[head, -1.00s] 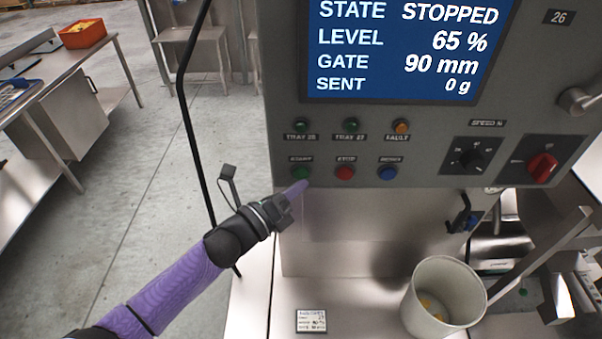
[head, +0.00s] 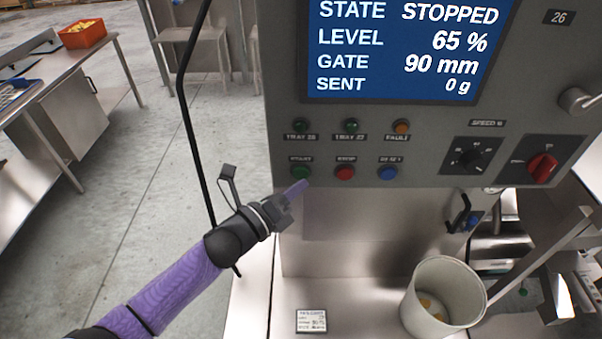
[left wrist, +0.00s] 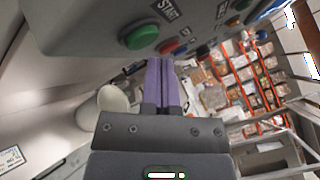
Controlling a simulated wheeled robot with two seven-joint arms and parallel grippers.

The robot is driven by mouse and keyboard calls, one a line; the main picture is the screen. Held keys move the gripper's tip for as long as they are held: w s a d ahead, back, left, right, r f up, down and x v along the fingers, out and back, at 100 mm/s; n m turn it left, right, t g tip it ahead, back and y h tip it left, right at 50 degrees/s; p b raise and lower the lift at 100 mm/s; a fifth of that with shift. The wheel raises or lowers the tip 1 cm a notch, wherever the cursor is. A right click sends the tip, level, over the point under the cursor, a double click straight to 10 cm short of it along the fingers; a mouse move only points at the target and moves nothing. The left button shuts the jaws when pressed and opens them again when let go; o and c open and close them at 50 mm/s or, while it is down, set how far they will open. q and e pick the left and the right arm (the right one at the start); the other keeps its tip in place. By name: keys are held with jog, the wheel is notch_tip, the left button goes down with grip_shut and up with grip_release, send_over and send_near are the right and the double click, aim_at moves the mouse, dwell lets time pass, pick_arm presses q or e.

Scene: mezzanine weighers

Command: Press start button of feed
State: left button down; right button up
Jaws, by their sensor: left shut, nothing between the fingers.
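The green start button (head: 301,172) sits at the lower left of the grey control panel (head: 420,125), left of the red stop button (head: 345,172) and the blue reset button (head: 388,173). The screen (head: 410,48) reads STOPPED, level 65 %, gate 90 mm, sent 0 g. My left gripper (head: 298,188) is shut and empty, its purple fingertips just below the start button. In the left wrist view the fingers (left wrist: 166,70) point toward the panel, with the start button (left wrist: 139,36) up and left of the tips; a gap seems to remain. My right gripper is not in view.
A beige bucket (head: 443,295) stands on the metal bench below the panel at right. A small label card (head: 311,320) lies on the bench. A red switch (head: 541,167) and a dial (head: 470,160) are at right.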

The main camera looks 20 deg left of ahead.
pick_arm(q)
jog(key=shift+w, duration=0.15)
jog(key=shift+w+a, duration=0.1)
jog(key=shift+w, duration=0.2)
jog(key=shift+w+a+b, duration=0.15)
jog(key=shift+w+b, duration=0.25)
jog(key=shift+b, duration=0.1)
dwell(0.6)
jog(key=shift+s, duration=0.1)
jog(key=shift+s+d+p, duration=0.25)
jog(key=shift+s+p, duration=0.1)
jog(key=shift+s, duration=0.35)
jog(key=s+p, duration=0.1)
jog(key=s, duration=0.1)
jog(key=s+d, duration=0.1)
jog(key=s, duration=0.2)
jog(key=shift+d+p, duration=0.2)
jog(key=shift+p, duration=0.2)
